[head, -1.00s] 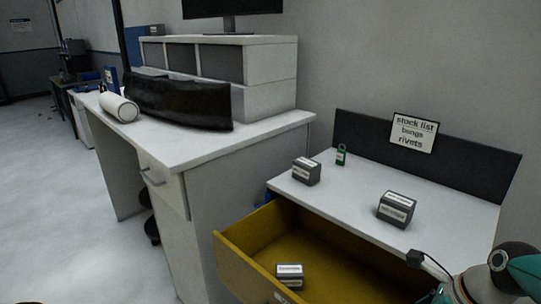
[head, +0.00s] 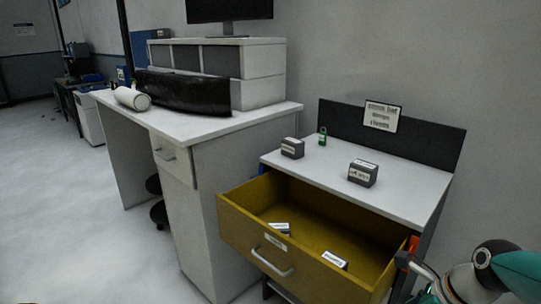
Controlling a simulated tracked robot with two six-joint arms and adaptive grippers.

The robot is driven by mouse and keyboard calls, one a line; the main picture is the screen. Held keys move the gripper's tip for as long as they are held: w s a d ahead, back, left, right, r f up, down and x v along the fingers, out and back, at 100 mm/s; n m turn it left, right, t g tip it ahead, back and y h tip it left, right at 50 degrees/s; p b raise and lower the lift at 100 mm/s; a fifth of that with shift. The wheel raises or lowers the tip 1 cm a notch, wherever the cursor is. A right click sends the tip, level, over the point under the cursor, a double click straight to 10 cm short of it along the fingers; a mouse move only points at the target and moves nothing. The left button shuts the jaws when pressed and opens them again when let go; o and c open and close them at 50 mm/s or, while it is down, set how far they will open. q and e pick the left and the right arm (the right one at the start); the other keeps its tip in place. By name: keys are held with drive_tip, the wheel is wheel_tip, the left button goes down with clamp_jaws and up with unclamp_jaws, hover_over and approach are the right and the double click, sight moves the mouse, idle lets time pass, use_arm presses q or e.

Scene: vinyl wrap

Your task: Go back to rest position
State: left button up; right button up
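The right arm comes in at the lower right of the head view. Its dark end (head: 404,260) is beside the right side of the open yellow drawer (head: 246,224); its fingers cannot be made out, so I cannot tell whether it is open or shut. My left gripper is not in view. Two small grey labelled boxes lie in the drawer, one near the middle (head: 281,229) and one near the front right (head: 334,260). Two more grey labelled boxes, the left one (head: 292,148) and the right one (head: 362,173), stand on the white worktop (head: 325,165).
A small green item (head: 322,137) stands at the back of the worktop, before a dark panel with a sign (head: 381,117). A taller white desk (head: 200,122) at left carries a white roll (head: 131,98) and black vinyl (head: 182,93).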

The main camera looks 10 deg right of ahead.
use_arm(q)
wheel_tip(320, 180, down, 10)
drive_tip(key=b, duration=0.9)
use_arm(e)
drive_tip(key=s+a+f+n+g, duration=0.2)
drive_tip(key=s+a+f+n, duration=0.35)
drive_tip(key=f, duration=0.85)
drive_tip(key=s+a+f+n+g+y, duration=0.15)
drive_tip(key=s+a+f+n, duration=0.4)
drive_tip(key=f, duration=0.85)
drive_tip(key=s+a+f+n+g, duration=0.25)
drive_tip(key=a+f+n, duration=0.45)
drive_tip(key=f, duration=0.7)
drive_tip(key=w+n+t, duration=0.3)
drive_tip(key=w+n, duration=0.1)
drive_tip(key=n, duration=0.4)
use_arm(q)
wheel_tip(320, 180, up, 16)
drive_tip(key=p, duration=1.6)
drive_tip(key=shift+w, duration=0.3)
use_arm(e)
wheel_tip(320, 180, up, 15)
drive_tip(key=shift+d, duration=0.35)
drive_tip(key=shift+w+f+h, duration=0.15)
drive_tip(key=shift+h, duration=0.1)
